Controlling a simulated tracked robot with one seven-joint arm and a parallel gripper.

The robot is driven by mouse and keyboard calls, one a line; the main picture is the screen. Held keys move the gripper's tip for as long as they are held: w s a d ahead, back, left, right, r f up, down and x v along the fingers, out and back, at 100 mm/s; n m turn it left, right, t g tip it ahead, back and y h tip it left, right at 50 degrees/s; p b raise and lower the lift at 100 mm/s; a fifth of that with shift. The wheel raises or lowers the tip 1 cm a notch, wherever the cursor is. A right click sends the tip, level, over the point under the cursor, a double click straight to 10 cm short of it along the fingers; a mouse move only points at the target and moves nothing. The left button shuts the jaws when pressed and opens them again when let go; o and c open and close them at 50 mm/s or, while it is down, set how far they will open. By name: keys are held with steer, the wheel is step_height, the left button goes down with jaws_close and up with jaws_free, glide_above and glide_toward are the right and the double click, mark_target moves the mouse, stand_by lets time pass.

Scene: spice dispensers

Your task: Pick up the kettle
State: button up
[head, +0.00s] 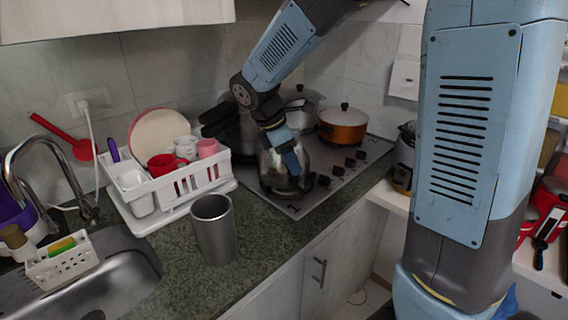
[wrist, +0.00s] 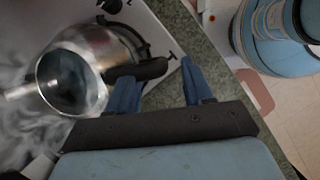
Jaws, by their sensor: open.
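The kettle (head: 283,182) is shiny silver metal and stands on the stove in the head view, partly hidden behind my gripper (head: 288,160). In the wrist view the kettle (wrist: 98,62) is at the upper left, with its round opening showing dark. Its black handle (wrist: 150,69) reaches to the right, toward the space between my two blue fingers. My gripper (wrist: 157,75) is open, with the left finger close to the handle and the right finger apart from it. I cannot tell whether the left finger touches the handle.
An orange pot (head: 343,126) stands farther back on the stove (head: 318,190). A white dish rack (head: 182,187) with cups and plates is left of the stove. A steel tumbler (head: 214,232) stands on the green counter (head: 262,228) in front. The sink (head: 110,278) is at the lower left.

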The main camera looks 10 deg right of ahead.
mark_target(297, 186)
steer(key=shift+x, duration=2.65)
jaws_close()
steer(key=shift+r, duration=0.1)
